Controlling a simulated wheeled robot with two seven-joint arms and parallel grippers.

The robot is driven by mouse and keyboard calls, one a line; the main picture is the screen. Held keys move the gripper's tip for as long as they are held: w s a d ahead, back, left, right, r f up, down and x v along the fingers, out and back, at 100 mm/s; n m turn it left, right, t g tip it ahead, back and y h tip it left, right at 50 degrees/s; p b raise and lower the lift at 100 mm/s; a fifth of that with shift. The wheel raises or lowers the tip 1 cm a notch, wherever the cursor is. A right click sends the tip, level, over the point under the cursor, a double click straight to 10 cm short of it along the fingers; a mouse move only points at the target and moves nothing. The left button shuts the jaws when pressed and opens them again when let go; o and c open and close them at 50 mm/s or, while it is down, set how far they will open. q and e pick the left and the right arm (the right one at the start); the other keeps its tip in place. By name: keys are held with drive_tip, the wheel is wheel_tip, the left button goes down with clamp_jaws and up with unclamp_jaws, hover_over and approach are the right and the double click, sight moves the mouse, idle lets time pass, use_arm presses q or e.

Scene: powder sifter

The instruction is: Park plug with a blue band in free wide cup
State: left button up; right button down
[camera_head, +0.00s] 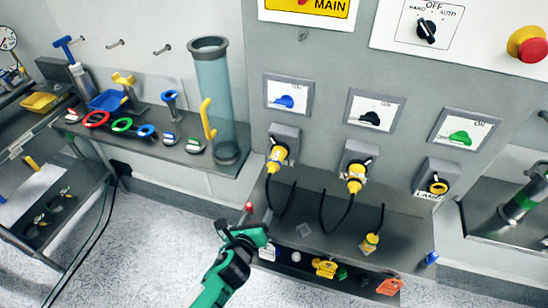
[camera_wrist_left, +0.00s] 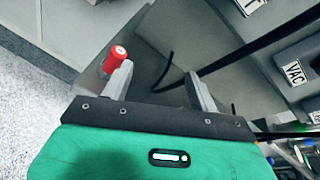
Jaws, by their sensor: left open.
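My left gripper (camera_head: 247,224) is open and empty at the left front edge of the grey shelf below the panel. In the left wrist view its two fingers (camera_wrist_left: 161,86) are spread, with nothing between them that I can see held. Yellow plugs sit in the left socket (camera_head: 277,154) and middle socket (camera_head: 354,180). Another yellow plug (camera_head: 371,244) on a black cord is at the right part of the shelf. I cannot make out a blue band on any plug. My right gripper is not in view.
A red-capped piece (camera_head: 249,207) stands beside my left gripper; it is close to one finger in the wrist view (camera_wrist_left: 117,54). Black cords hang over the shelf. Below are yellow, green and orange items (camera_head: 325,267). A tall clear tube (camera_head: 214,100) stands left.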

sight(273, 167)
use_arm(q)
drive_tip(key=d+r+m+t, duration=0.1)
drive_tip(key=r+m, duration=0.1)
drive_tip(key=r, duration=0.3)
drive_tip(key=d+r+m+t+h, duration=0.1)
drive_tip(key=r+m, duration=0.1)
drive_tip(key=r, duration=0.4)
drive_tip(key=s+r+m+t, duration=0.1)
drive_tip(key=r+m, duration=0.1)
drive_tip(key=r, duration=0.3)
drive_tip(key=shift+s+d+r+h+p, duration=0.1)
drive_tip(key=shift+d+r+h+p, duration=0.1)
drive_tip(key=shift+d+h+p, duration=0.15)
drive_tip(key=shift+w+d+f, duration=0.1)
drive_tip(key=shift+w+d, duration=0.1)
drive_tip(key=shift+w, duration=0.35)
drive_tip(key=x, duration=0.6)
drive_tip(key=shift+x, duration=0.95)
